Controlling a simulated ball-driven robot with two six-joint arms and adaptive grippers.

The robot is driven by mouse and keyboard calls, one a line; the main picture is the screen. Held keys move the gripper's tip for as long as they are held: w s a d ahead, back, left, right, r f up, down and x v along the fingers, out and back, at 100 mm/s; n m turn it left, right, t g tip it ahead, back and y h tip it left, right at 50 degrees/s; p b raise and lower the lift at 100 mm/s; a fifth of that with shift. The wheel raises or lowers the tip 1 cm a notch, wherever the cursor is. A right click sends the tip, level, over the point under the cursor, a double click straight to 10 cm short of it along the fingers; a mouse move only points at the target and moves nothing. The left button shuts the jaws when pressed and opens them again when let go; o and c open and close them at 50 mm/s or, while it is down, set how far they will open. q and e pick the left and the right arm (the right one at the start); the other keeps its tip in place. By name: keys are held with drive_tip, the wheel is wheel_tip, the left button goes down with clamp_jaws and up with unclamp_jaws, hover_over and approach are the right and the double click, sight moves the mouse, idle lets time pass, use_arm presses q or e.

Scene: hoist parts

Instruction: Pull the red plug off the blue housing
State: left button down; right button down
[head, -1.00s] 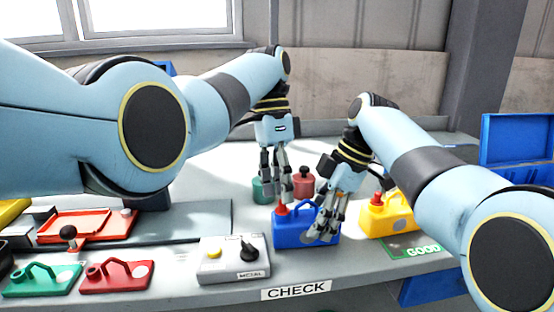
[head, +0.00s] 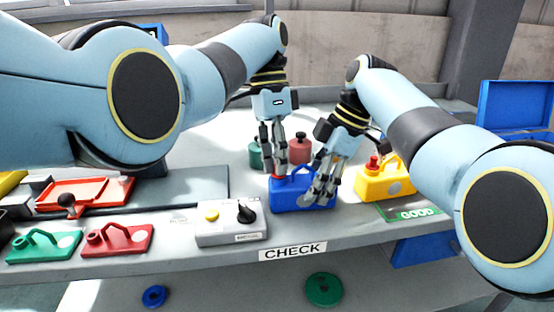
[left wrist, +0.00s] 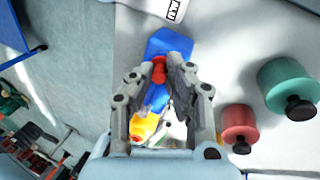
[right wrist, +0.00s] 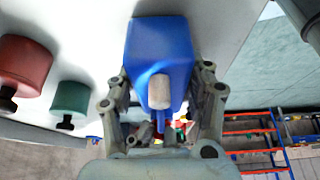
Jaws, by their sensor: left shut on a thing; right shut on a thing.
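The blue housing (head: 290,200) stands upright near the front of the table; it also shows in the left wrist view (left wrist: 170,42) and right wrist view (right wrist: 158,40). My left gripper (head: 279,170) points down and is shut on the red plug (left wrist: 159,70) at the housing's end. The plug is mostly hidden by the fingers in the head view; I cannot tell whether it is still seated. My right gripper (head: 320,190) comes in tilted from the right and is shut on the blue housing, its fingers on either side of the handle area.
A yellow housing (head: 375,186) with a red plug stands right, by the green GOOD mat (head: 410,213). Green (head: 255,153) and red (head: 299,148) knobbed cylinders stand behind my left gripper. A grey switch box (head: 230,222) is left. Green and red housings lie front left.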

use_arm(q)
drive_tip(key=shift+a+f, duration=0.15)
use_arm(e)
drive_tip(key=shift+a+r, duration=0.1)
drive_tip(key=shift+r, duration=0.1)
drive_tip(key=c, duration=0.9)
unclamp_jaws()
drive_tip(key=o, duration=0.4)
drive_tip(key=shift+o, duration=0.4)
drive_tip(key=shift+f, duration=0.1)
use_arm(q)
wheel_tip(320, 180, up, 6)
drive_tip(key=p, duration=0.4)
drive_tip(key=shift+f, duration=0.25)
use_arm(e)
wheel_tip(320, 180, up, 11)
use_arm(q)
wheel_tip(320, 180, up, 3)
drive_tip(key=p, duration=0.3)
drive_tip(key=shift+r, duration=0.2)
drive_tip(key=shift+r+p, duration=0.1)
drive_tip(key=shift+p, duration=0.25)
use_arm(e)
drive_tip(key=s+d, duration=0.5)
drive_tip(key=d, duration=0.2)
drive_tip(key=shift+d+f, duration=0.15)
drive_tip(key=shift+d, duration=0.1)
